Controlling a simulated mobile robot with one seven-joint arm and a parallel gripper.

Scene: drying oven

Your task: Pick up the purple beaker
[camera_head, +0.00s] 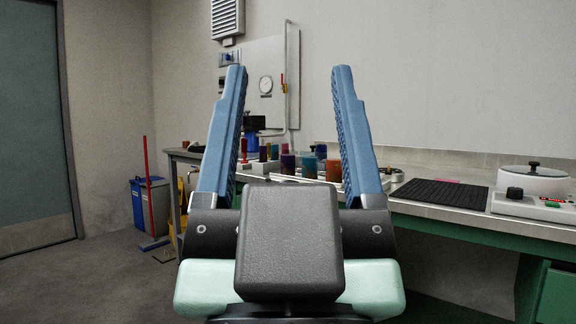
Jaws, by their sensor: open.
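My gripper (288,72) fills the middle of the view, its two blue fingers pointing up and spread wide apart. Nothing is held between them. Beyond the fingers, several small coloured beakers stand in a cluster on the bench (432,211). One dark bluish-purple vessel (321,151) shows towards the back right of the cluster. It is small and partly hidden, so I cannot tell for sure that it is the purple beaker. An orange-brown vessel (288,163) and a teal one (309,166) stand near it. My gripper is apart from all of them.
A black ribbed mat (440,193) and a white round-lidded device (532,182) sit on the bench to the right. A blue bin (150,207) and a red-handled broom (148,185) stand on the floor at left. Open floor lies in front of the grey door (35,120).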

